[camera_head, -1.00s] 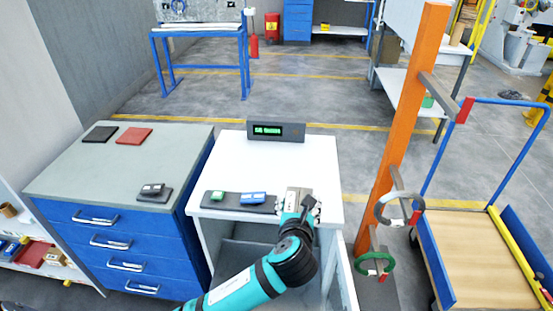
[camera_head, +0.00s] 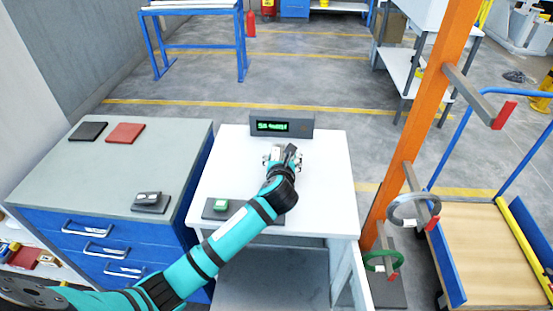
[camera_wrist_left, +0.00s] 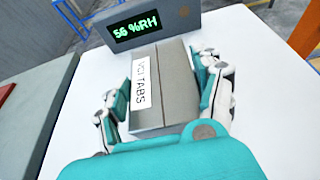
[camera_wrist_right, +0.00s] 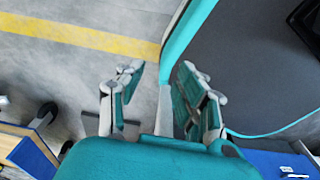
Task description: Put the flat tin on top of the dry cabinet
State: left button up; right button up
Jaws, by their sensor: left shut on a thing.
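The flat tin (camera_wrist_left: 168,85) is a grey box with a white "VCI TABS" label. My left gripper (camera_head: 283,157) is shut on it, one finger on each side in the left wrist view. The tin is over the white top of the dry cabinet (camera_head: 325,185), just in front of the humidity display (camera_head: 283,125). I cannot tell whether the tin touches the top. In the head view the gripper mostly hides the tin. My right gripper (camera_wrist_right: 160,78) shows only in the right wrist view, open and empty, with floor beyond it.
The blue drawer cabinet (camera_head: 75,180) stands left. An orange post (camera_head: 425,120) with hanging coils stands right, near a cart (camera_head: 490,250). The cabinet top's right side is clear.

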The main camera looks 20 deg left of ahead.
aim_at(277, 150)
pick_arm(q)
jog(key=w+a, duration=0.2)
jog(key=shift+w+a, duration=0.25)
jog(key=shift+a, duration=0.15)
jog(key=shift+f, duration=1.85)
jog(key=shift+f, duration=0.1)
jog(key=o, duration=1.4)
jog(key=v, duration=1.2)
jog(key=shift+s+p, duration=0.1)
jog(key=shift+p, duration=0.25)
